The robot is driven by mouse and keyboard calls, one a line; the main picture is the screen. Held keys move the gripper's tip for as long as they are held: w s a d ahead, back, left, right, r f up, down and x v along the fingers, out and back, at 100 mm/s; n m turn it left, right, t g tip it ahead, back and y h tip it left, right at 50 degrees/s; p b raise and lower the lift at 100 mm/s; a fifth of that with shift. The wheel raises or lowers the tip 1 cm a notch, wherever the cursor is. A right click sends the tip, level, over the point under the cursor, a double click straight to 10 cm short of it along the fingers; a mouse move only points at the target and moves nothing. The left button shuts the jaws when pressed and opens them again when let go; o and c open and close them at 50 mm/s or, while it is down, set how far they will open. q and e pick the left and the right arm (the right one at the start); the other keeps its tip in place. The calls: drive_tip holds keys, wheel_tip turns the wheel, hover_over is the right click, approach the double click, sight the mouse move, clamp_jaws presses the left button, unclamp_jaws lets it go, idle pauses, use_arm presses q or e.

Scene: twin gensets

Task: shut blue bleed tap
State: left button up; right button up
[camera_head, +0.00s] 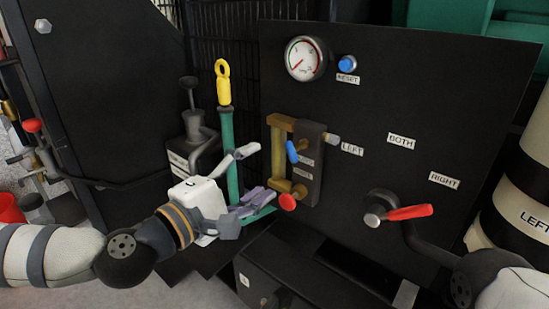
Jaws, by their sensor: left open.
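The blue bleed tap (292,152) is a small blue lever on a brass valve, on a dark block fixed to the black panel. Its lever stands close to upright, tilted a little. My left gripper (258,176) is open and empty, to the left of and a little below the blue tap. Its fingers point right toward the valve block and appear apart from the blue lever. A red-handled tap (288,202) sits below the blue one on the same block. My right arm shows at the lower right, but its gripper is not seen.
The panel holds a gauge (305,58), a blue reset button (347,64) and a red selector lever (409,212) among LEFT, BOTH and RIGHT labels. A green lever with a yellow ring top (223,85) stands behind my left gripper. A dark box (290,265) lies below.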

sight(290, 154)
use_arm(q)
drive_tip(key=x, duration=1.1)
drive_tip(key=shift+s+d, duration=0.1)
drive_tip(key=shift+d, duration=0.2)
drive_tip(key=shift+c, duration=0.3)
drive_tip(key=c, duration=1)
